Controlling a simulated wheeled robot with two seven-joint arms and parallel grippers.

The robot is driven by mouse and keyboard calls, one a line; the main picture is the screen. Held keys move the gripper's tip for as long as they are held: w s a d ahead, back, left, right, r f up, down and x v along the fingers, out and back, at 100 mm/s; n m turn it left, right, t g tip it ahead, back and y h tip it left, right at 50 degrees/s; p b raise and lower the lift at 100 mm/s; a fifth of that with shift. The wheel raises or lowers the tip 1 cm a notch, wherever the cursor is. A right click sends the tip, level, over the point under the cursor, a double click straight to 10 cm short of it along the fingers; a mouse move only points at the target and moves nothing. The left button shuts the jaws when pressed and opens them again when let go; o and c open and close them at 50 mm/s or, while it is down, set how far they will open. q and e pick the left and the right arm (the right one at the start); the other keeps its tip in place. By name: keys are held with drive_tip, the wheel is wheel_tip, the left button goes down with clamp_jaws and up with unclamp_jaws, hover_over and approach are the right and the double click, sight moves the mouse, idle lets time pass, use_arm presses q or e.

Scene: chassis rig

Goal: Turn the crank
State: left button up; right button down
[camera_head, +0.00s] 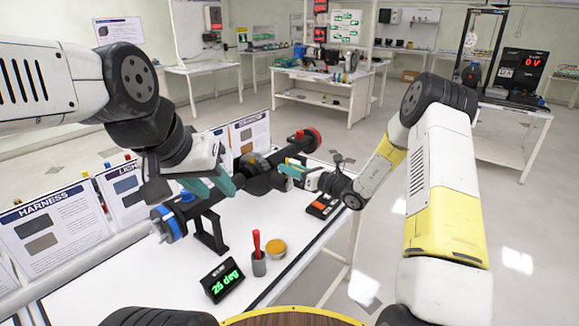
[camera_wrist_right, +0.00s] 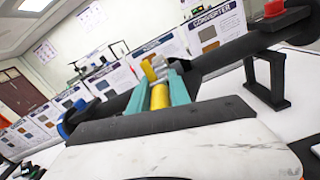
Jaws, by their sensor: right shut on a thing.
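A dark axle rig (camera_head: 262,176) with a blue hub at its left end and a red hub at its right end stands on the white table. The yellow crank handle (camera_wrist_right: 160,97) lies between the teal fingers of my right gripper (camera_wrist_right: 158,85), which is shut on it. In the head view my right gripper (camera_head: 292,171) is at the right of the rig's middle, and the handle is mostly hidden. My left gripper (camera_head: 210,184) hovers by the left part of the axle, its teal fingers apart, with nothing seen between them. A small display (camera_head: 222,281) reads 26 deg.
A grey cup with a red-handled tool (camera_head: 258,256), a yellow round dish (camera_head: 276,248) and a black-and-orange device (camera_head: 322,206) stand on the table's near part. Poster boards (camera_head: 50,228) line its far edge. Open floor lies to the right.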

drive_tip(key=shift+w+d+f+m, duration=0.45)
drive_tip(key=shift+w+f+m, duration=0.15)
drive_tip(key=shift+m, duration=1.15)
drive_tip(key=shift+w+d+f+m, duration=0.5)
drive_tip(key=shift+w+m, duration=0.15)
drive_tip(key=shift+m, duration=1.05)
drive_tip(key=shift+w+d+f+m, duration=0.4)
drive_tip(key=shift+w+f+m, duration=0.2)
drive_tip(key=shift+m, duration=1.15)
drive_tip(key=c, duration=1.4)
unclamp_jaws()
drive_tip(key=shift+r, duration=0.1)
drive_tip(key=shift+c, duration=0.2)
drive_tip(key=shift+o, duration=0.7)
drive_tip(key=shift+w+d, duration=0.1)
drive_tip(key=v, duration=0.7)
drive_tip(key=shift+d, duration=0.25)
